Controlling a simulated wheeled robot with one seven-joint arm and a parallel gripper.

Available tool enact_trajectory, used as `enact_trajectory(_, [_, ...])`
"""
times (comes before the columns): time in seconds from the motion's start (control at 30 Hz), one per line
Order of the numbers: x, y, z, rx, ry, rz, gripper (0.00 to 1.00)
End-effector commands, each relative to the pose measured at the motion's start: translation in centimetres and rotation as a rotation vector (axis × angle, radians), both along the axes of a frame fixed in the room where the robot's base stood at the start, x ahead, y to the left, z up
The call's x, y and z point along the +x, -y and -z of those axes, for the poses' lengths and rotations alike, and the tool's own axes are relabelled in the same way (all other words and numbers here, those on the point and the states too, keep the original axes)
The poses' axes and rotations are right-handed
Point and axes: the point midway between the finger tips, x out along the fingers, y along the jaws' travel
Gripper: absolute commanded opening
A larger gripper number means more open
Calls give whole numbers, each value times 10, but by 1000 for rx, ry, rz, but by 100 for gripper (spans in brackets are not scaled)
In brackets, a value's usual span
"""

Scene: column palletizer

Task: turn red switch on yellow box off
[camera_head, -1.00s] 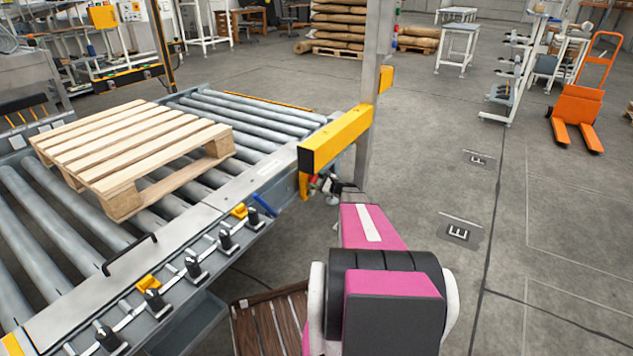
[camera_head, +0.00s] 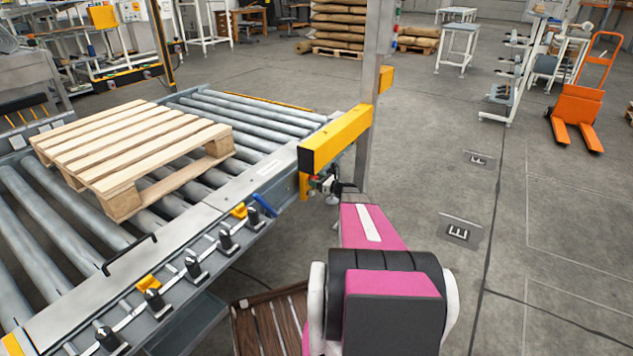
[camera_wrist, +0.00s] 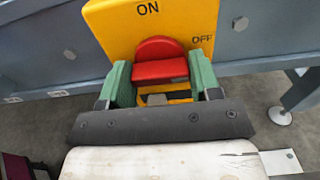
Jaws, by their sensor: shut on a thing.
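The yellow box (camera_wrist: 110,22), marked ON and OFF, fills the upper middle of the wrist view. The red switch (camera_wrist: 160,62) is on its face, below the ON mark and left of the OFF mark. My gripper (camera_wrist: 160,80) has one green finger on each side of the red switch and is shut on it. In the head view, my gripper (camera_head: 328,184) is small at the end of my pink arm, by the post beside the conveyor. The yellow box's lettered face cannot be made out there.
A roller conveyor (camera_head: 262,142) with a wooden pallet (camera_head: 130,150) on it stands at left. A grey post with a yellow bar (camera_head: 335,138) rises by my gripper. Open floor lies to the right, with an orange pallet truck (camera_head: 577,105) farther back.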

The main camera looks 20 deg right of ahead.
Motion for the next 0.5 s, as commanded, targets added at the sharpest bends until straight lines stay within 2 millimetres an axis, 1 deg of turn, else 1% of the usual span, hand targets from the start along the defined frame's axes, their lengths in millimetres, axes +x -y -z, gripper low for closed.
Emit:
enact_trajectory(0.43, [-1, 0, 1, 8, -10, 0, 34])
enact_trajectory(0.47, [-1, 0, 1, 8, -10, 0, 61])
enact_trajectory(0.5, [-1, 0, 1, 8, -10, 0, 74])
